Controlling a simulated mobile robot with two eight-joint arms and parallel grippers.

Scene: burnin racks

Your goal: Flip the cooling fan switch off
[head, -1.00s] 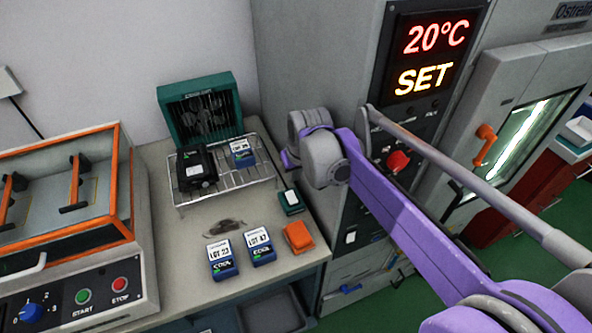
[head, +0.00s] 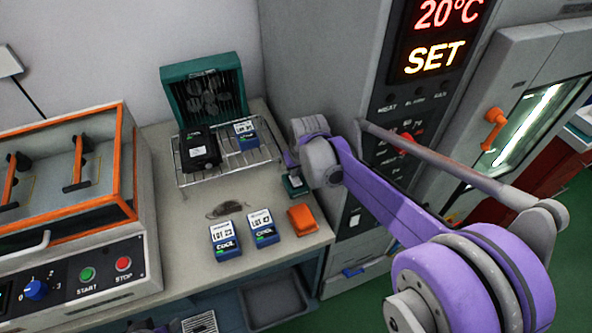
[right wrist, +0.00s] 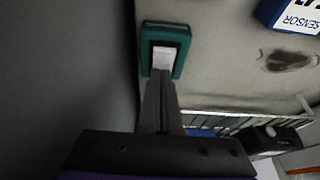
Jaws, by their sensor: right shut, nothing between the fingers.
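The cooling fan (head: 205,97) is a teal box with a dark grille at the back of the bench, behind a wire rack. The switch is a small teal box (head: 296,187) with a white rocker, near the bench's right edge. In the right wrist view the switch box (right wrist: 177,68) and its white rocker (right wrist: 164,58) show clearly. My right gripper (right wrist: 160,76) is shut and empty, its tips at the rocker's near end. I cannot tell whether they touch. In the head view my right arm partly hides the gripper (head: 291,172).
An orange block (head: 302,219) and two blue LOT boxes (head: 225,240) (head: 262,228) lie near the switch. The wire rack (head: 228,163) holds a black device (head: 199,149) and another blue box (head: 246,134). A tall grey chamber (head: 310,60) stands close on the right.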

